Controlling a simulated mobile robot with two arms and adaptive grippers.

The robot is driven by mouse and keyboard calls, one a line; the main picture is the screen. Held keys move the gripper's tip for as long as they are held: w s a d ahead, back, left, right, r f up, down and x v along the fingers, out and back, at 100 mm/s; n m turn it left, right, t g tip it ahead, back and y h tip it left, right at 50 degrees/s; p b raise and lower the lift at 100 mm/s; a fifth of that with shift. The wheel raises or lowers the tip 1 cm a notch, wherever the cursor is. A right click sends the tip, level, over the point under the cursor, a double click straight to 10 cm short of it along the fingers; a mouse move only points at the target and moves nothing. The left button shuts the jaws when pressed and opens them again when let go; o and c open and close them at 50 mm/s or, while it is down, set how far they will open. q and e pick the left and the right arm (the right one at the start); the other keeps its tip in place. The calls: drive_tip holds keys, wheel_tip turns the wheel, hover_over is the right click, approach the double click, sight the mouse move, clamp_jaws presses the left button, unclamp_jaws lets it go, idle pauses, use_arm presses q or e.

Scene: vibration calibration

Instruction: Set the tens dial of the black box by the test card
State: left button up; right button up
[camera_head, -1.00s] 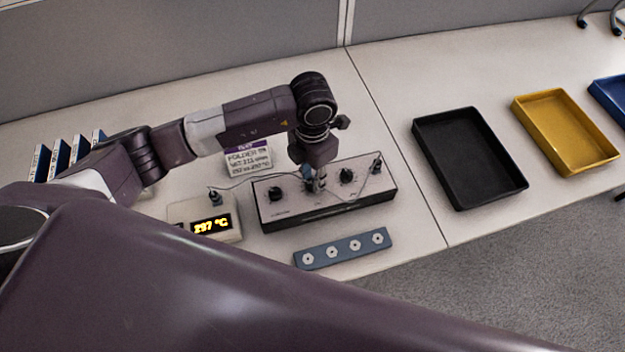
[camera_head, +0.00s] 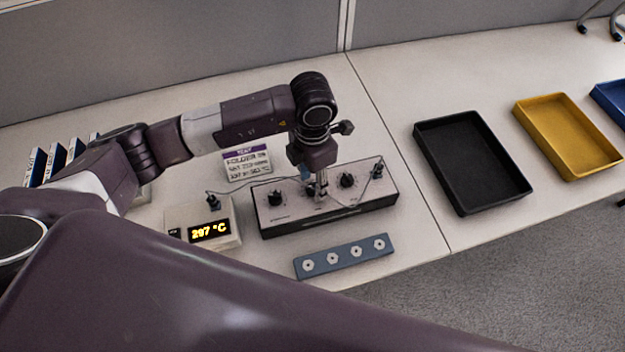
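The black box (camera_head: 330,213) stands on the table with a light top panel and dark front. A left knob (camera_head: 275,198) and a right knob (camera_head: 347,180) show on its panel. My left gripper (camera_head: 320,190) points down over the middle of the panel and hides what is beneath it. The fingers look close together at the middle dial, but whether they grip it is too small to tell. The test card (camera_head: 247,163) stands behind the box, with a purple header and blurred text. My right gripper is not in view.
A meter (camera_head: 203,224) reading 297 °C sits left of the box, with wires running to the box. A blue-grey strip (camera_head: 344,256) with several white round pieces lies in front. Black (camera_head: 473,162), yellow (camera_head: 569,137) and blue (camera_head: 611,99) trays stand to the right.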

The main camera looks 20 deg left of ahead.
sight(312, 185)
use_arm(q)
wheel_tip(312, 185, up, 12)
idle(0.7)
idle(0.4)
